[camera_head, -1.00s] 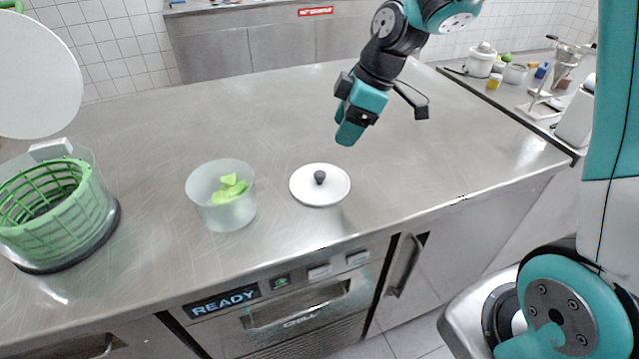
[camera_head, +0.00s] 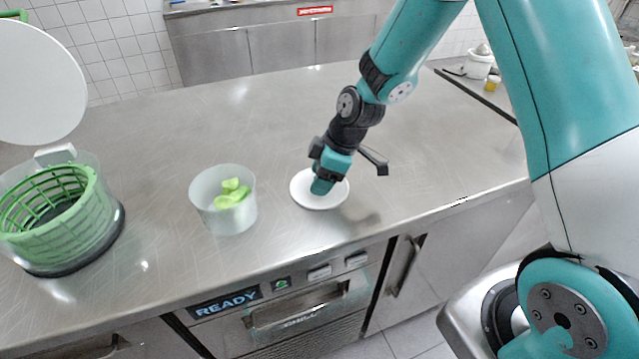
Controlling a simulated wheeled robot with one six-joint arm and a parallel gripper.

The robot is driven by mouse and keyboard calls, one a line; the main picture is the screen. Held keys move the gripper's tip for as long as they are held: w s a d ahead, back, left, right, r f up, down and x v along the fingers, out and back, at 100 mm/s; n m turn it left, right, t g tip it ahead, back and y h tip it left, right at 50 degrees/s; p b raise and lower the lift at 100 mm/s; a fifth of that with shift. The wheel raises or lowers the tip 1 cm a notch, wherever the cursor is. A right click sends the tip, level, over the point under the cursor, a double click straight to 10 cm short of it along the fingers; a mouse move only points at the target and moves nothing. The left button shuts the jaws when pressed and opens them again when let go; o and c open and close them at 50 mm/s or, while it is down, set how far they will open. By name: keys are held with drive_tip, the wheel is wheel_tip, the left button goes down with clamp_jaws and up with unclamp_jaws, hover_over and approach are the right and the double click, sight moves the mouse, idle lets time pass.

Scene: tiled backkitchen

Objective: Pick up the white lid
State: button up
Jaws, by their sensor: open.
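The white lid (camera_head: 309,199) is a round disc lying flat on the steel counter, right of the clear tub. Its dark knob showed earlier and is now hidden behind my gripper. My gripper (camera_head: 321,187) points down over the middle of the lid, with its fingertips at the knob's place. It is open. I cannot tell whether the fingers are around the knob or touching it.
A clear tub (camera_head: 222,217) with green pieces stands left of the lid. A green basket spinner (camera_head: 62,225) with a raised white cover (camera_head: 38,85) is at the far left. The counter (camera_head: 200,120) behind is clear. Its front edge is near the lid.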

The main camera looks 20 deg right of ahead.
drive_tip(key=c, duration=1)
drive_tip(key=shift+r, duration=0.1)
